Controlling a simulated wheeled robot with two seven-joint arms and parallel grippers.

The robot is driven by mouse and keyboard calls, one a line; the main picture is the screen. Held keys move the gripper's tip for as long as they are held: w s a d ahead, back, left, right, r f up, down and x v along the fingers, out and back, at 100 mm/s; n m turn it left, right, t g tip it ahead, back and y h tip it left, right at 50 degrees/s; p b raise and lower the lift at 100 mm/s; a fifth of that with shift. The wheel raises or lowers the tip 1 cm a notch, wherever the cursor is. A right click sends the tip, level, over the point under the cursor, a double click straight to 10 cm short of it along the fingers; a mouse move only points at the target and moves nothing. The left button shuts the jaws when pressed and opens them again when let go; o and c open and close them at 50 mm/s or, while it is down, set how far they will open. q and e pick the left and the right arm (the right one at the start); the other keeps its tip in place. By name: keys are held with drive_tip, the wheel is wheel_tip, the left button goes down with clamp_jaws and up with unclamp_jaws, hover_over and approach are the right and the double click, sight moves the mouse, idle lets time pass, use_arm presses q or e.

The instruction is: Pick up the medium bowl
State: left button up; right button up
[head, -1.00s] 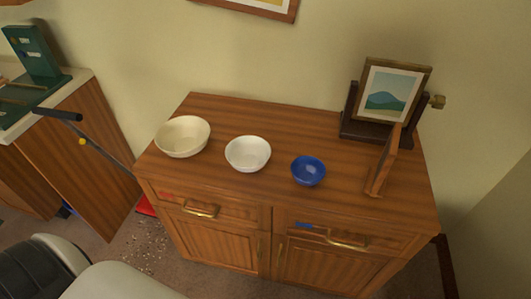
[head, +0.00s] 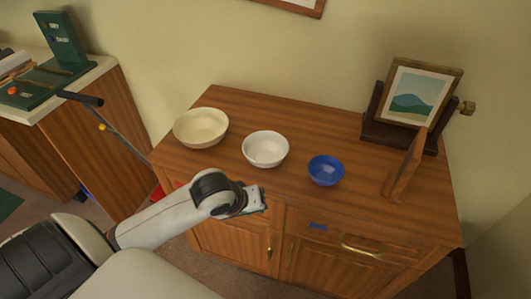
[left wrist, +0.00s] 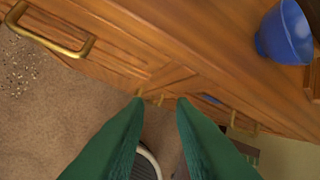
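Three bowls stand in a row on the wooden cabinet in the head view. The medium bowl (head: 265,149) is white and upright in the middle. The larger cream bowl (head: 201,127) is to its left and the smaller blue bowl (head: 326,170) to its right. My left gripper (head: 258,199) is at the cabinet's front edge, below the white bowl in the picture and apart from it. In the left wrist view its green fingers (left wrist: 157,103) are spread with nothing between them. That view shows a blue bowl (left wrist: 284,36) at upper right; the white bowl is outside it. My right gripper is not in view.
A framed picture (head: 412,95) on a dark stand and an upright wooden piece (head: 405,168) occupy the right of the cabinet top (head: 300,110). Drawer handles (head: 362,248) stick out at the front. A black-ended rod (head: 85,98) leans at the left counter.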

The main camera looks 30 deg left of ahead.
sight(252, 160)
use_arm(q)
drive_tip(key=w+a+r+n+y, duration=0.1)
drive_tip(key=w+a+r+n, duration=0.65)
drive_tip(key=r+n, duration=0.25)
drive_tip(key=shift+n+t, duration=0.3)
drive_tip(key=shift+t, duration=0.1)
drive_tip(key=x, duration=0.7)
drive_tip(key=s+x, duration=0.1)
drive_tip(key=x, duration=0.3)
drive_tip(key=shift+w+a+f, duration=0.15)
drive_tip(key=shift+a+f, duration=0.15)
drive_tip(key=shift+f, duration=0.15)
clamp_jaws()
